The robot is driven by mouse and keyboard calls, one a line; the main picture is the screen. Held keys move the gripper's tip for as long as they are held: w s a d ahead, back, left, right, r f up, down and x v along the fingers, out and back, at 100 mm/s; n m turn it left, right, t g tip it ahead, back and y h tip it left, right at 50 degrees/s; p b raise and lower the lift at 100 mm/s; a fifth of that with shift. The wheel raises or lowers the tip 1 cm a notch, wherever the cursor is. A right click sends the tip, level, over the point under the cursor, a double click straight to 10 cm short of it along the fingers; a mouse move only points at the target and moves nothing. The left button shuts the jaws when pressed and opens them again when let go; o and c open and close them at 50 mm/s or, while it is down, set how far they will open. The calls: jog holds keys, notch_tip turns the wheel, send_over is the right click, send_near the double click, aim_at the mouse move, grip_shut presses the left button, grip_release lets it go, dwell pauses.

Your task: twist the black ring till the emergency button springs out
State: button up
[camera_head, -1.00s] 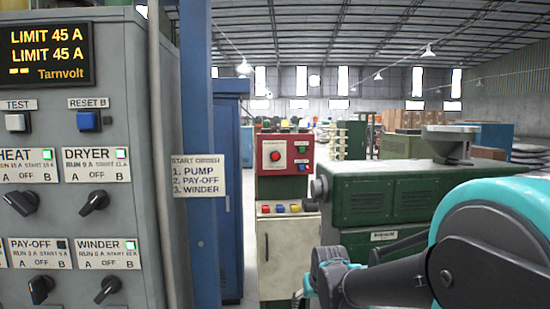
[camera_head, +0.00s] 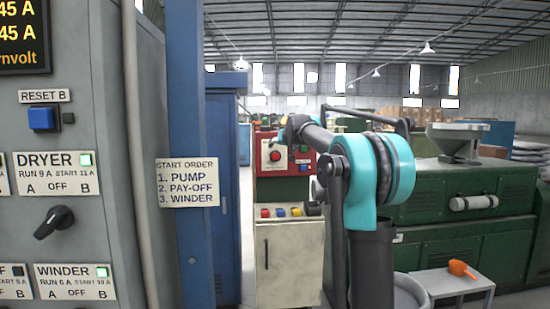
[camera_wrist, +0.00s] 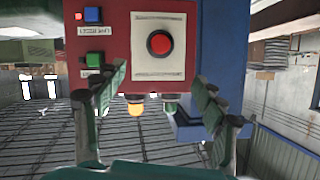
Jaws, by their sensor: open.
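The red emergency button (camera_wrist: 160,43) sits in a black ring (camera_wrist: 149,50) on a pale plate of the red control panel (camera_wrist: 187,88). The wrist view shows the panel upside down. The button and ring show small in the head view (camera_head: 275,156) on the far red cabinet. My gripper (camera_wrist: 163,75) is open and empty, its two fingers spread either side of the plate's lower part in the wrist view. The button shows beyond and between the fingertips, with no contact visible. How far the button stands out of the ring cannot be told.
A blue button (camera_wrist: 92,15) and a green button (camera_wrist: 93,61) sit beside the plate. A grey switch cabinet (camera_head: 80,120) and blue post (camera_head: 188,100) stand left. Green machinery (camera_head: 460,195) and a small table (camera_head: 440,282) with an orange item (camera_head: 461,268) stand right.

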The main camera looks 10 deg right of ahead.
aim_at(277, 156)
jog(key=x, duration=1.6)
jog(key=shift+w+f, duration=0.2)
jog(key=shift+c, duration=0.2)
jog(key=c, duration=1.1)
jog(key=shift+c, duration=0.2)
jog(key=shift+d+m+y, duration=0.1)
jog(key=shift+m+y, duration=0.6)
jog(key=shift+m, duration=0.4)
jog(key=shift+m+t+y, duration=0.4)
jog(key=shift+m+y, duration=0.6)
jog(key=shift+m, duration=0.7)
